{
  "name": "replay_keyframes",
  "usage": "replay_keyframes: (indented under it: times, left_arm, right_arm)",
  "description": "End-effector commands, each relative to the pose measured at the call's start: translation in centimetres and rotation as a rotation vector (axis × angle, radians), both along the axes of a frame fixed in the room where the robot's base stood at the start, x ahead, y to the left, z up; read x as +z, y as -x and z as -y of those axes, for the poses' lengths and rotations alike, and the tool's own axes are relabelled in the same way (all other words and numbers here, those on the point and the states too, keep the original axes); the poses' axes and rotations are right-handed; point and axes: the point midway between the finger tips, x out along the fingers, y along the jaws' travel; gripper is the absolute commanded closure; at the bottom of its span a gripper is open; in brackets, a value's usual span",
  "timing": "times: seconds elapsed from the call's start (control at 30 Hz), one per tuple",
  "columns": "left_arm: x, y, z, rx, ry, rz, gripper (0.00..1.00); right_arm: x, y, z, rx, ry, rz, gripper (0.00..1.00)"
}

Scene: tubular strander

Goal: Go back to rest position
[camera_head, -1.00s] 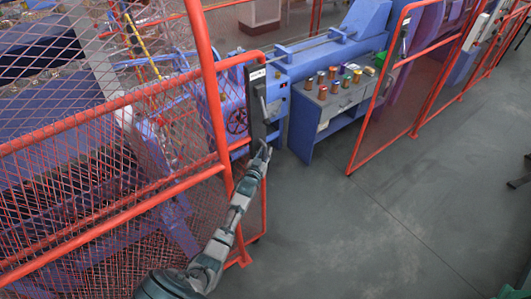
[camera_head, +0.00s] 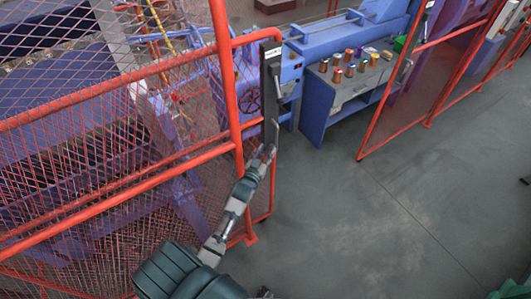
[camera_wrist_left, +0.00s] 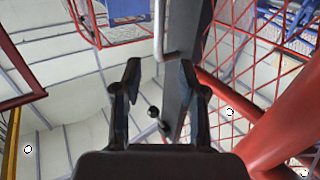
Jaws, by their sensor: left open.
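My left gripper (camera_head: 264,152) is at the end of my left arm, in front of the red gate's dark lock plate (camera_head: 271,80). In the left wrist view the gripper (camera_wrist_left: 160,70) is open, with its two dark fingers apart. A grey bar handle (camera_wrist_left: 159,30) shows just beyond and between the fingertips. I cannot tell whether a finger touches it. The dark plate (camera_wrist_left: 197,25) runs beside and behind the right finger.
A red mesh fence (camera_head: 120,140) fills the left, with blue machinery behind it. A blue bench (camera_head: 325,110) with several coloured spools stands beyond the gate. Another red gate (camera_head: 405,100) is on the right. Open grey floor (camera_head: 370,220) lies in the middle and right.

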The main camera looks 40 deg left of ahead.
Motion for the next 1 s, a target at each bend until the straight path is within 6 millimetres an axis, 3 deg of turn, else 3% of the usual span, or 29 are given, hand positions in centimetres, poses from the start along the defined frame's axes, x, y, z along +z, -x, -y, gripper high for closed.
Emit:
replay_keyframes:
  times: [0.13,0.6,0.7,0.77,0.87,1.0]
  left_arm:
    - [0.1,0.8,0.1,0.0,0.0,0.001,0.59]
    - [0.0,0.8,0.1,0.0,0.0,0.001,0.59]
    - [-0.7,0.9,0.3,-0.001,0.002,-0.013,0.59]
    - [-2.3,1.0,0.5,-0.005,0.005,-0.043,0.59]
    - [-7.5,1.7,1.5,-0.018,0.017,-0.139,0.59]
    - [-18.2,4.6,3.9,-0.05,0.031,-0.344,0.59]
  right_arm:
    - [0.0,0.0,0.0,0.0,0.0,0.0,1.0]
    - [0.0,0.0,-0.1,0.0,0.0,0.0,1.0]
    - [0.0,0.0,-0.1,0.0,-0.001,0.0,1.0]
    - [-0.1,0.0,-0.1,0.0,-0.001,0.0,1.0]
    - [-0.3,0.0,-0.1,0.0,-0.001,0.0,1.0]
    - [-0.7,0.0,-0.1,-0.001,-0.001,0.0,1.0]
